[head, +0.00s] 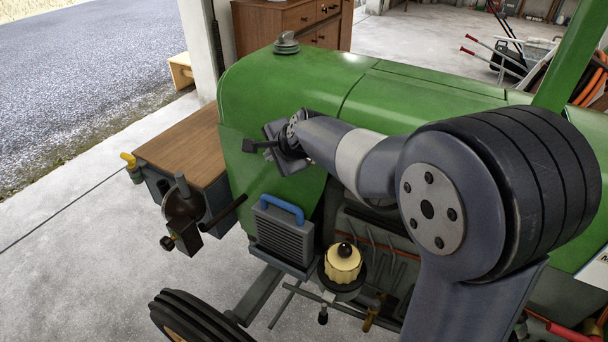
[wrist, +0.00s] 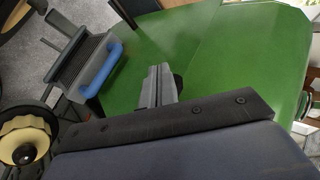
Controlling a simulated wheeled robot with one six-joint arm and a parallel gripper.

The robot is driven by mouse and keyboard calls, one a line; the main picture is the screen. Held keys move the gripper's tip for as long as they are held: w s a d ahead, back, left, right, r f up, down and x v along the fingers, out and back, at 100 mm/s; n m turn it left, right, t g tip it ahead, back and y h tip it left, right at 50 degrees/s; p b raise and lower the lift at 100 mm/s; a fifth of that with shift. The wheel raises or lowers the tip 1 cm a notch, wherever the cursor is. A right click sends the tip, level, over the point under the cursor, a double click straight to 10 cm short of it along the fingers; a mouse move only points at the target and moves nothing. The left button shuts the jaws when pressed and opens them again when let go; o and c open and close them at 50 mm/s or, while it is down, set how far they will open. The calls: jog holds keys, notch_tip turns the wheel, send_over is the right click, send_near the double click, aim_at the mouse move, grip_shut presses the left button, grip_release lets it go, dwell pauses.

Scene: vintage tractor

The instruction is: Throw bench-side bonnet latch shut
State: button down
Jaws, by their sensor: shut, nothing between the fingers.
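The green tractor bonnet (head: 240,88) fills the middle of the head view, with my gripper (head: 250,146) at its side, near the front end. In the wrist view my gripper (wrist: 159,70) has its two grey fingers together, empty, pointing at the green panel (wrist: 220,50). A small dark rounded shape (wrist: 178,88) shows just right of the fingers; it may be part of the latch or a shadow. I cannot make out the latch or its position for certain. My wrist and arm cover much of that side of the bonnet.
A grey finned box with a blue handle (head: 282,207) sits below my gripper; its handle also shows in the wrist view (wrist: 98,75). A cream-capped filter (head: 343,263) stands lower right. A wood-topped bench (head: 180,148) with a vise (head: 184,207) lies left. Concrete floor is clear at lower left.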

jog(key=shift+r, duration=0.1)
dwell(0.5)
jog(key=b+v, duration=0.1)
jog(key=v, duration=0.9)
jog(key=shift+s+d+r, duration=0.15)
jog(key=shift+s+r, duration=0.05)
jog(key=shift+f, duration=0.1)
jog(key=p+x, duration=0.1)
jog(key=x, duration=0.9)
jog(key=shift+w+f, duration=0.2)
jog(key=shift+w, duration=0.05)
